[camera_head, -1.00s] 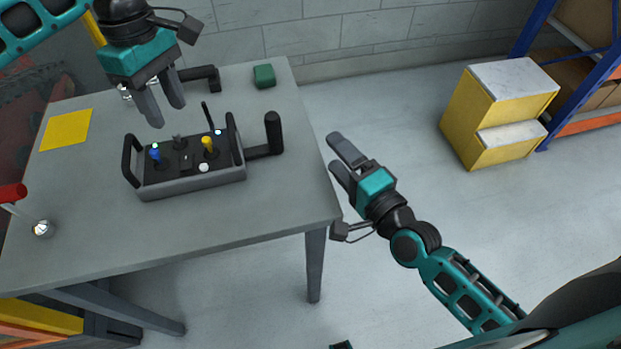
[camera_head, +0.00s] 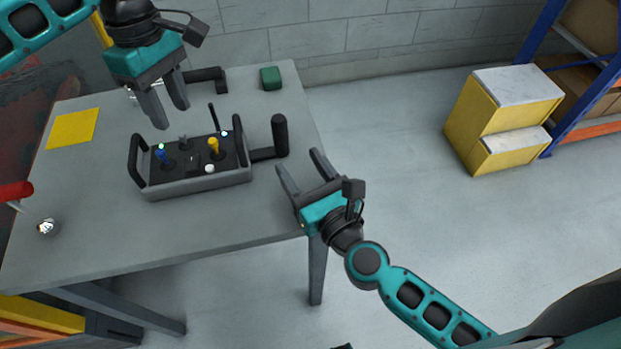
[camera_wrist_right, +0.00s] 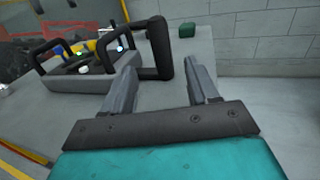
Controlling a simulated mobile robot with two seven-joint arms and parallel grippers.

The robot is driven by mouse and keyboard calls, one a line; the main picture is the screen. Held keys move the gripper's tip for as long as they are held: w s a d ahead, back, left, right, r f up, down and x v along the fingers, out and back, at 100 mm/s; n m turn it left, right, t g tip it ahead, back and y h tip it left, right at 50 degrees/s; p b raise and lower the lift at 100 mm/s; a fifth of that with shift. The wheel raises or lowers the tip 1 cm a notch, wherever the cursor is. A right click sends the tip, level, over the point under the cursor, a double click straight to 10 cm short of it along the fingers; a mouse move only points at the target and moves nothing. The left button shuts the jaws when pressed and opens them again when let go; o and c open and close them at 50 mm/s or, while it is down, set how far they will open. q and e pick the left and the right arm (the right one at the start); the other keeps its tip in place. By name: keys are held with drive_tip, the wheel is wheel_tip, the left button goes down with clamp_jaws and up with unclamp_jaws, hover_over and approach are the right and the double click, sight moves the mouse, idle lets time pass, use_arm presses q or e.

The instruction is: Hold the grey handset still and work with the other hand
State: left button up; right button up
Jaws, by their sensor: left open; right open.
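The grey handset (camera_head: 200,185) sits on the table, with a black top carrying a blue stick (camera_head: 160,155), a yellow stick (camera_head: 213,146), a white knob and black side handles. A black grip (camera_head: 280,136) sticks out from its right side. My left gripper (camera_head: 168,108) is open and empty above the back of the handset. My right gripper (camera_head: 299,168) is open and empty at the table's right edge, just in front of the black grip. In the right wrist view the handset (camera_wrist_right: 95,78) and the grip (camera_wrist_right: 165,48) lie ahead of the fingers, apart from them.
The grey table (camera_head: 215,220) also bears a yellow sheet (camera_head: 73,128), a green block (camera_head: 271,78), a shiny ball (camera_head: 47,227) and a black bracket (camera_head: 210,78). A red-handled tool (camera_head: 14,191) is at the left. Yellow boxes (camera_head: 490,125) stand on the floor at the right.

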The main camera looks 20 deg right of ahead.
sight(284, 140)
use_arm(q)
drive_tip(key=shift+d, duration=0.1)
use_arm(e)
drive_tip(key=x, duration=0.9)
drive_tip(key=shift+w, duration=0.1)
drive_tip(key=shift+d, duration=0.1)
clamp_jaws()
use_arm(q)
drive_tip(key=shift+c, duration=0.4)
